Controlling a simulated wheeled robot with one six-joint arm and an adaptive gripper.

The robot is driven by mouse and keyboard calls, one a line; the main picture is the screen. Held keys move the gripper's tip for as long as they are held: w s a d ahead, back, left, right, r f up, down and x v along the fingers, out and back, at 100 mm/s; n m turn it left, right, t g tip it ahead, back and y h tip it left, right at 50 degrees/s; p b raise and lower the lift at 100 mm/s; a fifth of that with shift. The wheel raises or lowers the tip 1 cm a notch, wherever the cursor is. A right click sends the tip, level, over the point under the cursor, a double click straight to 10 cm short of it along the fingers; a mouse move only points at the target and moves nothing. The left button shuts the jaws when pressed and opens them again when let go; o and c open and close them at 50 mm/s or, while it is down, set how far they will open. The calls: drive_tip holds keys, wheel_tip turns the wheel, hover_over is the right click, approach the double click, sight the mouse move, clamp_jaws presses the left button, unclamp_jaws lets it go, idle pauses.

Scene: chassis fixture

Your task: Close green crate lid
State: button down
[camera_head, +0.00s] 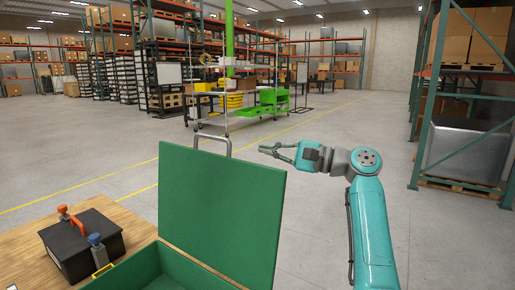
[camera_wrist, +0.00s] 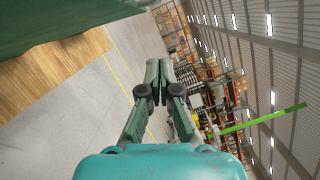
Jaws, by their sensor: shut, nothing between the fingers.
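The green crate (camera_head: 172,268) sits at the bottom centre of the head view, on the right part of a wooden table. Its green lid (camera_head: 222,212) stands open, raised nearly upright, with a grey metal handle (camera_head: 212,136) on its top edge. My gripper (camera_head: 262,149) is to the right of the handle, apart from the lid, at about the height of the lid's upper edge. In the wrist view my gripper (camera_wrist: 159,64) has its fingertips together with nothing between them. A dark green surface, probably the lid (camera_wrist: 60,20), fills the wrist view's upper left corner.
A cart with green bins (camera_head: 262,108) stands farther back. A teal rack (camera_head: 465,130) is on the right. The floor between is open.

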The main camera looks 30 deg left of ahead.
sight(229, 141)
drive_tip(key=shift+s+a+r, duration=0.35)
drive_tip(key=shift+s+a, duration=0.45)
drive_tip(key=shift+a, duration=0.6)
drive_tip(key=shift+s+a+r, duration=0.35)
drive_tip(key=shift+s+a, duration=0.5)
drive_tip(key=shift+a, duration=0.55)
drive_tip(key=shift+s+a+r, duration=0.35)
drive_tip(key=shift+s+a, duration=0.45)
drive_tip(key=shift+a, duration=0.6)
